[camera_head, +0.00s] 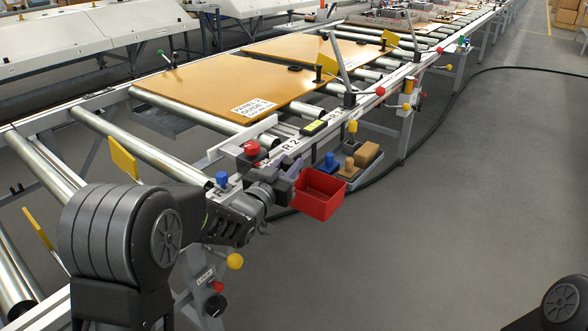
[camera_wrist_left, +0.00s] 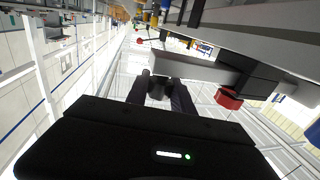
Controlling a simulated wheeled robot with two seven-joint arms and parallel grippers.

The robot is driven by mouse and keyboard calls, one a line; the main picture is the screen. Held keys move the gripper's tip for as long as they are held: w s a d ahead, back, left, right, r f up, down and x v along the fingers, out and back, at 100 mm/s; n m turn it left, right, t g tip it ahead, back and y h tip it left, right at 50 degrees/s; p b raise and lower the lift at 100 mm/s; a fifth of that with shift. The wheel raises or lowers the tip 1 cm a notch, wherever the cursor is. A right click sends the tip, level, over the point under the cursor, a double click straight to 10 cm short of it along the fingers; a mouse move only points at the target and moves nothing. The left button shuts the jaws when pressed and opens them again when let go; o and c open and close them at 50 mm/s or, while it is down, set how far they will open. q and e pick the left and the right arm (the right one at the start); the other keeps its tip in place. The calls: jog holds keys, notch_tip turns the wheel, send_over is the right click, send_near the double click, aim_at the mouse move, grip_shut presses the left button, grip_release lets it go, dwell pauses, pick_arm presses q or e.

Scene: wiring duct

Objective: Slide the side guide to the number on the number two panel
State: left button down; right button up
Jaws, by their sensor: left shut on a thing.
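The side guide is a pale grey bar (camera_head: 236,137) lying across the near end of the rollers, with a red knob (camera_head: 251,148) on its clamp at the rail. In the left wrist view the bar (camera_wrist_left: 195,70) and red knob (camera_wrist_left: 229,98) are close by. My left gripper (camera_head: 284,184) is at the clamp below the rail, shut on a dark part of the side guide; the fingers (camera_wrist_left: 160,88) hide most of the grip. The orange panel (camera_head: 215,85) carries a white label (camera_head: 254,107) that appears to read "PANEL 2 GUIDE 3". Rail marks "R 2" and "R 3" (camera_head: 336,114) lie beyond the knob.
A red bin (camera_head: 320,193) hangs just right of my left gripper. A tray with a blue piece and a brown block (camera_head: 367,154) is beyond it. A yellow ball knob (camera_head: 235,261) is below my wrist. A second orange panel (camera_head: 315,55) lies farther along. The floor at right is open.

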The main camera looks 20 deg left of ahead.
pick_arm(q)
jog(key=c, duration=1.1)
grip_release()
jog(key=shift+s, duration=0.15)
jog(key=s+a, duration=0.1)
jog(key=s, duration=0.6)
jog(key=shift+s+a+p, duration=0.15)
jog(key=shift+s+p, duration=0.1)
jog(key=shift+p, duration=0.1)
jog(key=shift+f, duration=0.1)
